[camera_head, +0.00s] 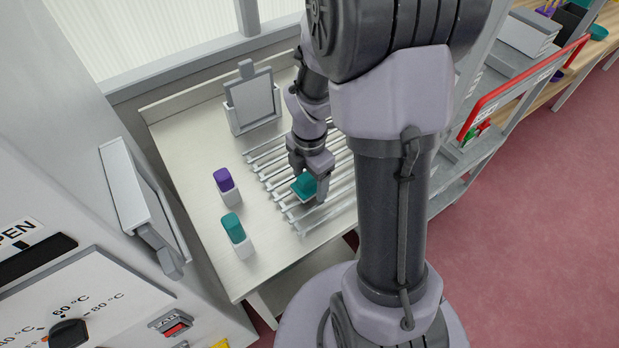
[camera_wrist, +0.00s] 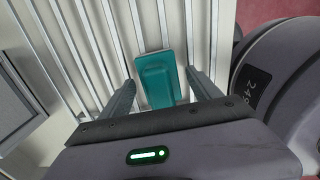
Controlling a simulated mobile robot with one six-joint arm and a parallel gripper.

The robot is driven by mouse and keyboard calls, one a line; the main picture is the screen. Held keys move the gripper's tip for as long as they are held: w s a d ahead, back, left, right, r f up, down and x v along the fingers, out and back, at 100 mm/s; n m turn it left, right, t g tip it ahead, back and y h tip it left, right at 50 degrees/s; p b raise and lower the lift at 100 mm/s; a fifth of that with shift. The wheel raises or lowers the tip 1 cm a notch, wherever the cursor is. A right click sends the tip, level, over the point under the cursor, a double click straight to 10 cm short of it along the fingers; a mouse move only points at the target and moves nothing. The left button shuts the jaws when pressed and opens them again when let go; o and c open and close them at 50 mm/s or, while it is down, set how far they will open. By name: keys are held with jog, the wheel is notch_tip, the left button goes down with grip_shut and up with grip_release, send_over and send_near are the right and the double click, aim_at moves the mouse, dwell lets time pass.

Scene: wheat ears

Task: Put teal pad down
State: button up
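The teal pad (camera_wrist: 160,80) lies on the slatted rack, between the fingers of my gripper. It also shows in the head view (camera_head: 304,185) at the front part of the rack, partly hidden by my gripper (camera_head: 308,190). In the wrist view my gripper (camera_wrist: 161,78) has one finger on each side of the pad, with a narrow gap visible on both sides. The fingers are low over the slats. The rack (camera_head: 292,213) has several pale parallel bars and lies on the bench.
A purple-topped block (camera_head: 226,184) and a teal-topped block (camera_head: 236,232) stand left of the rack. A grey framed panel (camera_head: 252,100) stands behind it. The machine with a temperature dial (camera_head: 70,333) is at the left. Bare bench (camera_head: 190,130) lies at the back left.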

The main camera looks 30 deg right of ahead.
jog(key=shift+f+b, duration=0.15)
jog(key=shift+b, duration=0.2)
notch_tip(320, 180, up, 17)
jog(key=p, duration=0.8)
jog(key=s+a+r+m+t+y, duration=0.1)
jog(key=s+a+r+m+t, duration=0.2)
jog(key=m, duration=0.8)
jog(key=s+a+r+m+t+y, duration=0.1)
jog(key=s+a+r+m+t, duration=0.1)
jog(key=s+a+r+m, duration=0.6)
jog(key=a+r+m, duration=0.1)
jog(key=a+m, duration=0.2)
jog(key=m, duration=0.1)
jog(key=shift+s+a+m+t, duration=0.2)
jog(key=shift+a+m+t, duration=0.1)
jog(key=shift+t, duration=0.1)
